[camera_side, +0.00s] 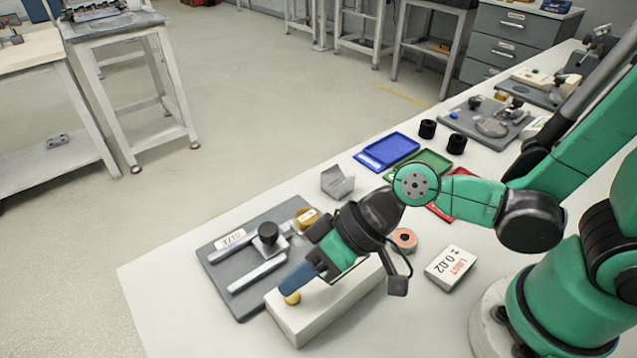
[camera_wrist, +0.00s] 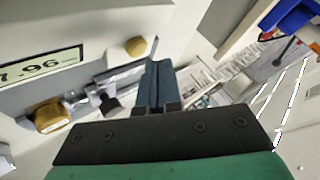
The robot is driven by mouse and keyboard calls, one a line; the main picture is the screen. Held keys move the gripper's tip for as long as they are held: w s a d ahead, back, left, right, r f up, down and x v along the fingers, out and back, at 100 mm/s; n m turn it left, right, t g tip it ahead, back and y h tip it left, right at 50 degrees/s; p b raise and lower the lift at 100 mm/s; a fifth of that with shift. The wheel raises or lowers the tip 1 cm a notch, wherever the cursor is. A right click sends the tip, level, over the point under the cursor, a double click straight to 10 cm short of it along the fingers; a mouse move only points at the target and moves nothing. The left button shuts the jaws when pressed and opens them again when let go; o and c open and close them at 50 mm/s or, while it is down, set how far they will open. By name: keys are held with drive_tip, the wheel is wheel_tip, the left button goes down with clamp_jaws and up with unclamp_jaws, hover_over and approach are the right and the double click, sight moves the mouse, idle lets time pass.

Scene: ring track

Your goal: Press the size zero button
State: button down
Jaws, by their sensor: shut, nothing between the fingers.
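A white box (camera_side: 325,312) lies on the table and carries a round yellow button (camera_side: 292,297) near its front end. In the wrist view the box has a display (camera_wrist: 40,66) reading "7.96", with the yellow button (camera_wrist: 136,46) beside it. My gripper (camera_side: 284,287) points down and left, its blue fingers shut and empty. In the side view its tip is just over the yellow button and partly overlaps it. In the wrist view the fingertips (camera_wrist: 157,64) are slightly right of the button, with a small gap in the picture. Whether they touch it cannot be told.
A grey plate (camera_side: 222,270) with rails and a black knob (camera_side: 268,233) lies left of the box. An orange knob (camera_side: 306,216) stands behind. A grey angled block (camera_side: 337,182), blue tray (camera_side: 388,152) and white tolerance block (camera_side: 450,266) are farther off. Front table is clear.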

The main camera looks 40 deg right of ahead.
sight(300, 293)
drive_tip(key=shift+r, duration=2.5)
drive_tip(key=w+d+r+m+t+h, duration=0.1)
drive_tip(key=d+h, duration=0.3)
drive_tip(key=d, duration=0.5)
drive_tip(key=w+d+r+m+t+h, duration=0.1)
drive_tip(key=w+d+m+t+h, duration=0.1)
drive_tip(key=d, duration=0.8)
drive_tip(key=shift+w+r+m+h, duration=0.2)
drive_tip(key=shift+w+m+h, duration=0.3)
drive_tip(key=shift+h, duration=0.7)
drive_tip(key=shift+s, duration=0.1)
